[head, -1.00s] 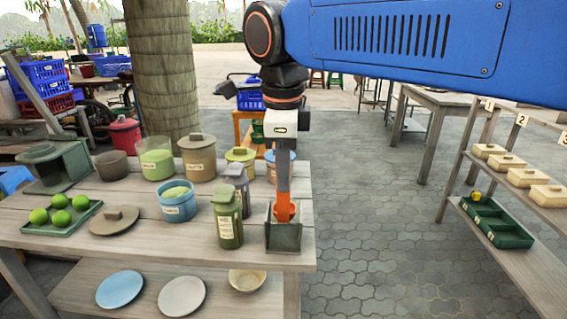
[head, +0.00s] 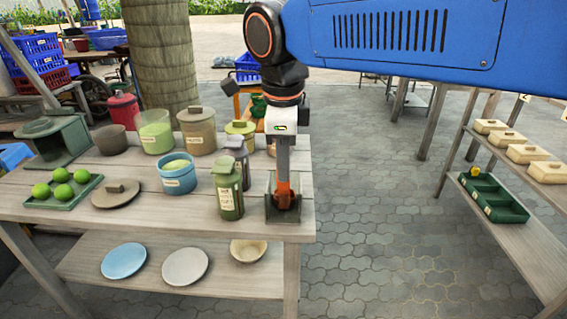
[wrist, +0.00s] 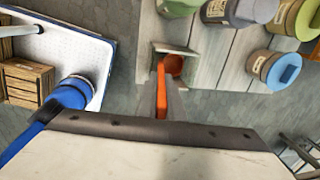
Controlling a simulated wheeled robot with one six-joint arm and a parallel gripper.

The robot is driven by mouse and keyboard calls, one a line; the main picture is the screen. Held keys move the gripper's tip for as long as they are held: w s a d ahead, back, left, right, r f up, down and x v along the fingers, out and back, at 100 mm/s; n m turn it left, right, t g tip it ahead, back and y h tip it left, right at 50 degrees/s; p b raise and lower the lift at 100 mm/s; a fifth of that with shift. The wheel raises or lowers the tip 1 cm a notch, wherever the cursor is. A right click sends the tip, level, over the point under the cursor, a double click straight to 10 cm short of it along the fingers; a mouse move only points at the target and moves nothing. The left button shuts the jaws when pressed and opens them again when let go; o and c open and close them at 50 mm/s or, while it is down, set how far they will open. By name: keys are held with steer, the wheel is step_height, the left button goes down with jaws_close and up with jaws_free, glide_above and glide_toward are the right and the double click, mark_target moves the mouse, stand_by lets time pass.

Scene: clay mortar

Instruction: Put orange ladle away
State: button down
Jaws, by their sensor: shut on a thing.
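The orange ladle (head: 283,196) is upright at the front right corner of the wooden table. Its bowl end is down at a small grey-green square open holder (head: 283,217), apparently inside its walls. My gripper (head: 283,172) comes straight down from above and is shut on the ladle's handle. In the wrist view, the orange handle (wrist: 161,92) runs from my gripper (wrist: 165,112) toward the round orange bowl (wrist: 174,66), which lies within the rim of the holder (wrist: 158,47). Whether the bowl touches the holder's floor is hidden.
A green bottle (head: 230,198) stands close left of the holder, with a grey-purple jar (head: 237,157) behind it. Other jars and a tray of limes (head: 62,202) fill the table (head: 150,225). A shelf with a green divided tray (head: 495,203) stands right, across open paving.

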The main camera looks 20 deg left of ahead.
steer(key=c, duration=1.8)
jaws_free()
step_height(320, 180, up, 16)
steer(key=s, duration=0.2)
steer(key=w+d+f+n, duration=0.2)
steer(key=d, duration=0.4)
steer(key=w+d+f+n, duration=0.1)
steer(key=w+d, duration=0.1)
steer(key=d, duration=0.5)
steer(key=d+f+n+t, duration=0.1)
steer(key=d+f+n, duration=0.1)
steer(key=d+f, duration=0.3)
steer(key=d+f+n, duration=0.2)
steer(key=d, duration=0.5)
steer(key=s+d+f+n, duration=0.2)
steer(key=s+d+f, duration=0.1)
steer(key=d+f, duration=0.3)
steer(key=s+d+f+n+t, duration=0.1)
steer(key=s+d+f+n, duration=0.2)
steer(key=d+f, duration=0.3)
steer(key=s+d+f+n+t, duration=0.1)
steer(key=s+d+f+n, duration=0.2)
steer(key=f, duration=0.7)
steer(key=shift+s+d, duration=0.35)
steer(key=shift+d, duration=0.3)
steer(key=shift+s+d, duration=0.35)
steer(key=shift+d, duration=0.3)
steer(key=shift+s+d, duration=0.35)
steer(key=shift+d, duration=0.3)
